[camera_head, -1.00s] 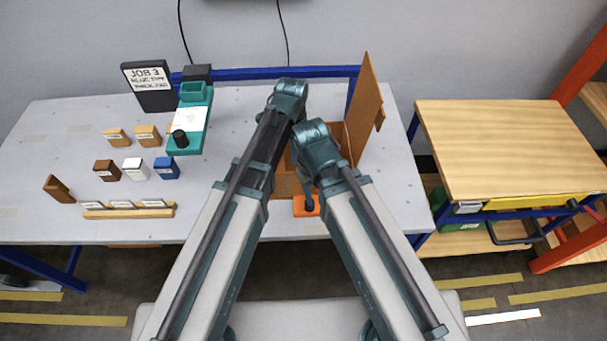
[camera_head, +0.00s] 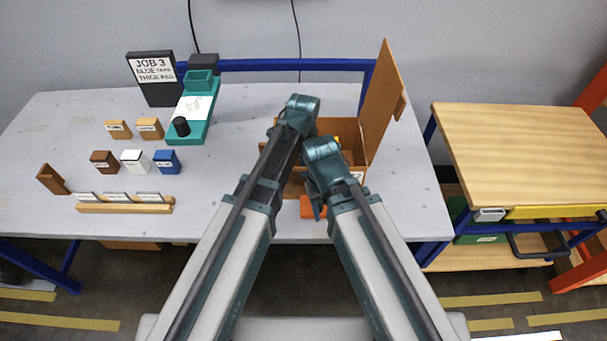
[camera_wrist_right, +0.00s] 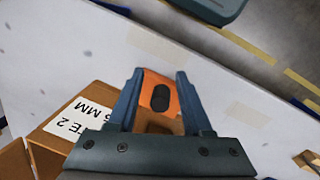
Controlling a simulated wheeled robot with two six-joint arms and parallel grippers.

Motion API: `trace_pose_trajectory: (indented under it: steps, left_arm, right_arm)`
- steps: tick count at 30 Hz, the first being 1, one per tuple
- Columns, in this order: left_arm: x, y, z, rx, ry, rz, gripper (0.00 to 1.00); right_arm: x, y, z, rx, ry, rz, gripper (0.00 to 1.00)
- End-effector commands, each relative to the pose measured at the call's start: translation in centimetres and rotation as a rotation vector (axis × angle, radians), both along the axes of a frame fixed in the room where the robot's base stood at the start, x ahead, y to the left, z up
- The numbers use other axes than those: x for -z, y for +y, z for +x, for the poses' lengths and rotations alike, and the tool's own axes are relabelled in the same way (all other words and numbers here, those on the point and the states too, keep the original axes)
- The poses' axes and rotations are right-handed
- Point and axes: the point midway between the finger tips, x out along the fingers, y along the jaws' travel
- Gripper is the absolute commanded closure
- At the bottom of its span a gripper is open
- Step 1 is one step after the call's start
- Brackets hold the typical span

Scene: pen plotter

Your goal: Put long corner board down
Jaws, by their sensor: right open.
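I cannot tell for sure which thing is the long corner board. A brown L-shaped piece (camera_head: 52,179) stands at the left of the table, and a tall brown panel (camera_head: 380,105) stands upright at the right side of an open brown box (camera_head: 354,155). My right gripper (camera_wrist_right: 159,75) is open. An orange block (camera_wrist_right: 148,82) with a dark slot shows between its fingers; the block also shows at the table's front in the head view (camera_head: 312,208). My left arm reaches over the box, and its gripper is hidden.
A teal device (camera_head: 188,122), a job sign (camera_head: 154,78), several small labelled blocks (camera_head: 135,161) and a wooden rack (camera_head: 125,208) stand on the left. A wooden-topped cart (camera_head: 520,150) is at right. A labelled brown surface (camera_wrist_right: 75,115) shows beside the right gripper.

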Motion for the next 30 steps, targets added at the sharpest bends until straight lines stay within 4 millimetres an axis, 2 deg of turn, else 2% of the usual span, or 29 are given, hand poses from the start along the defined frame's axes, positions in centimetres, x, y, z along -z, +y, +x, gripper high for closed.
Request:
trace_pose_trajectory:
  steps: [1, 14, 15, 19, 30]
  left_arm:
    - [1.06, 0.0, 0.0, 0.0, 0.0, 0.0, 1.0]
    - [1.35, 0.0, 0.0, 0.0, 0.0, 0.0, 1.0]
    - [1.2, 0.0, 0.0, 0.0, 0.0, 0.0, 0.8]
    - [1.17, 0.0, 0.0, 0.0, 0.0, 0.0, 0.57]
    - [1.01, 0.0, 0.0, 0.0, 0.0, 0.0, 0.55]
  right_arm:
    - [1.06, 0.0, 0.0, 0.0, 0.0, 0.0, 0.5]
    - [1.35, 0.0, 0.0, 0.0, 0.0, 0.0, 0.5]
    - [1.2, 0.0, 0.0, 0.0, 0.0, 0.0, 0.5]
    - [1.17, 0.0, 0.0, 0.0, 0.0, 0.0, 0.5]
    - [1.01, 0.0, 0.0, 0.0, 0.0, 0.0, 0.5]
